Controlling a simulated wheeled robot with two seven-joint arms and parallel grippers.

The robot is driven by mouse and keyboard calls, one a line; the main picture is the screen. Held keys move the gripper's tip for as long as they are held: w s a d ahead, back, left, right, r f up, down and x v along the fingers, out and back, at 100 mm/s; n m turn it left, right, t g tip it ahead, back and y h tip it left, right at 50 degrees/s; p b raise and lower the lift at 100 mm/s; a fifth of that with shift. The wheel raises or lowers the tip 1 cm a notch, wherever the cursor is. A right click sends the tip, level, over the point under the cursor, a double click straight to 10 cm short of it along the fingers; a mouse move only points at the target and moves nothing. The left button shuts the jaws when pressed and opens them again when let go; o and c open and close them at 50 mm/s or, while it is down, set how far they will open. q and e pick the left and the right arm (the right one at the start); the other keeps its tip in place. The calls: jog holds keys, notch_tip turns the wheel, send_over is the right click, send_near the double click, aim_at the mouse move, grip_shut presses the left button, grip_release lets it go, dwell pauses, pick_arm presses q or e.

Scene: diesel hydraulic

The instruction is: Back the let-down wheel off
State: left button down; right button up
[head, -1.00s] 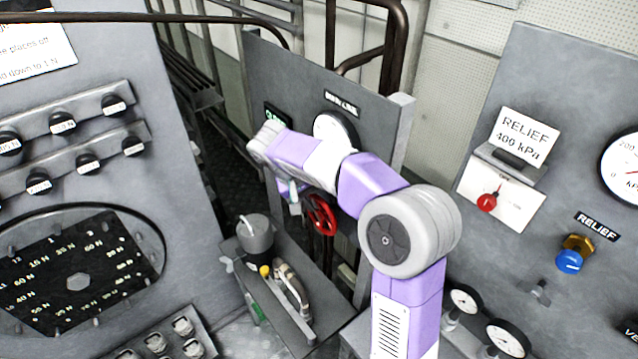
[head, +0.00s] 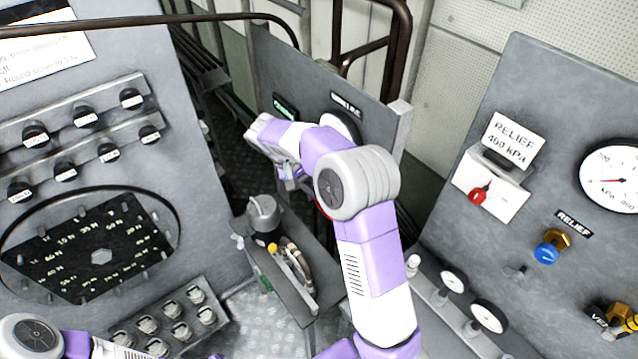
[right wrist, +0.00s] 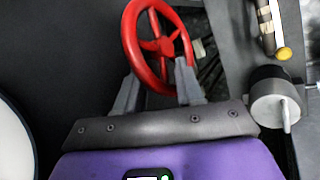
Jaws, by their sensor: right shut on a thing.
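The red let-down wheel (right wrist: 163,44) fills the upper middle of the right wrist view, with its spokes and hub showing. My right gripper (right wrist: 158,74) is shut on the near, lower part of the wheel's rim, with one grey finger on each side. In the head view my right arm covers nearly all of the wheel, and only a sliver of red shows beside the arm. The wheel is on the grey panel (head: 375,118) with a partly hidden gauge. Only a part of my left arm shows at the bottom left; its gripper is out of view.
A small stand (head: 303,311) with a grey canister (head: 264,214) and a curved handle is just below my right gripper. The relief panel (head: 530,110), with gauge and blue knob (head: 546,253), stands at the right. A panel with black knobs (head: 85,116) stands at the left.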

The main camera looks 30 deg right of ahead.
jog(key=shift+a+f, duration=0.25)
jog(key=o, duration=0.9)
jog(key=shift+c, duration=0.2)
jog(key=shift+r, duration=0.1)
jog(key=shift+w+r, duration=0.1)
jog(key=shift+r, duration=0.1)
jog(key=v, duration=0.7)
jog(key=shift+a, duration=0.1)
